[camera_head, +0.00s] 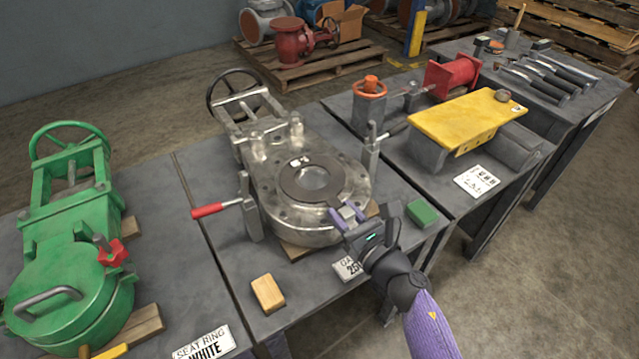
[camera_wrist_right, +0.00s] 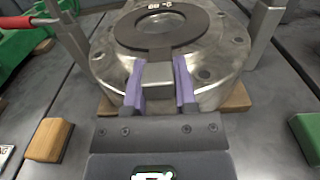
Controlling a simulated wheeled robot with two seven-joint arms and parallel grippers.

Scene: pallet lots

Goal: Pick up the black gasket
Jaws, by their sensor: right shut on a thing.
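The black gasket (camera_head: 291,187) is a dark flat ring with a tab, lying around the bore on the grey metal flange (camera_head: 277,211) of the middle valve. It also shows in the right wrist view (camera_wrist_right: 196,28), with white marks on its far side. My right gripper (camera_head: 347,213) is at the near edge of the flange. My left gripper is not in view.
A clamp with a red handle (camera_head: 210,210) stands left of the flange, and another clamp (camera_head: 371,150) at its right. A tan block (camera_head: 267,293) and a green block (camera_head: 421,213) lie nearby. A green valve (camera_head: 70,240) is at left, a yellow plate (camera_head: 465,118) at right.

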